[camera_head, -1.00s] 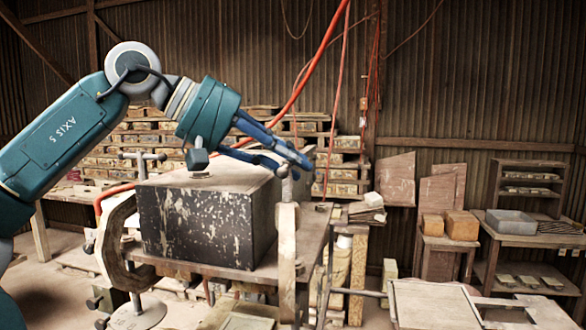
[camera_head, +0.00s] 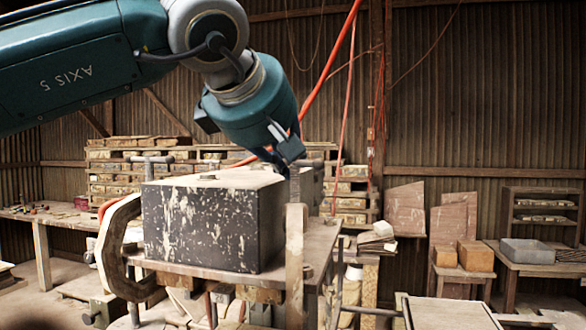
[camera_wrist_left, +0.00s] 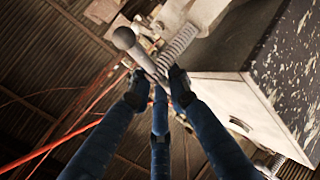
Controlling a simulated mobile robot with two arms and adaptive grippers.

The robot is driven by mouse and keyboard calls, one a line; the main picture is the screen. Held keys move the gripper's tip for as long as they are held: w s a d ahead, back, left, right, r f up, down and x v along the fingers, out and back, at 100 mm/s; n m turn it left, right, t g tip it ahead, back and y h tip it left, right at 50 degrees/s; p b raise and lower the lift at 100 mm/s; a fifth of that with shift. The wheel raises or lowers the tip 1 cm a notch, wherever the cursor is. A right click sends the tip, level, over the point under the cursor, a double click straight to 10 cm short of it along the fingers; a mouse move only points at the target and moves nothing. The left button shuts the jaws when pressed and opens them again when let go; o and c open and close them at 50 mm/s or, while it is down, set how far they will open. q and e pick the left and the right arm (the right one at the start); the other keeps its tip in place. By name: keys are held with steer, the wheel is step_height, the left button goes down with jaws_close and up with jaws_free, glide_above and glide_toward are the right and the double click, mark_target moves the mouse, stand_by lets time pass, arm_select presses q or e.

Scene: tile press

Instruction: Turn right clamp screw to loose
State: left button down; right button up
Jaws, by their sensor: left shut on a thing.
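The right clamp (camera_head: 295,245) stands upright at the right front edge of the black, paint-chipped box (camera_head: 200,225). Its threaded screw (camera_head: 294,182) rises at the top, and it also shows in the left wrist view (camera_wrist_left: 180,46). The screw's handle bar ends in a round knob (camera_wrist_left: 123,38). My left gripper (camera_head: 285,160) is over the screw's top, coming down from the upper left. In the left wrist view its blue fingers (camera_wrist_left: 157,88) close around the handle bar beside the thread. In the head view the gripper partly hides the handle. My right gripper is not seen.
An orange hose hangs behind my arm. Stacked bricks (camera_head: 130,165) stand behind, and a low table (camera_head: 450,312) is at the lower right.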

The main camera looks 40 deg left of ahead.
arm_select(q)
steer(key=shift+s+f+n+g+y+p, duration=0.2)
steer(key=shift+f+n+g+y+p, duration=0.35)
steer(key=shift+n+y, duration=0.3)
steer(key=shift+s+n+g+y+p, duration=0.2)
steer(key=shift+n+g+y+p, duration=0.65)
steer(key=shift+n+p, duration=0.3)
steer(key=shift+s+n+g+y+p, duration=0.2)
steer(key=shift+n+g+y+p, duration=0.3)
steer(key=shift+n+g+p, duration=0.15)
steer(key=shift+n+p, duration=0.3)
steer(key=shift+n, duration=0.05)
steer(key=shift+s+f, duration=0.1)
steer(key=c, duration=1.8)
jaws_free()
steer(key=shift+o, duration=0.4)
steer(key=shift+d, duration=0.2)
steer(key=shift+a, duration=0.1)
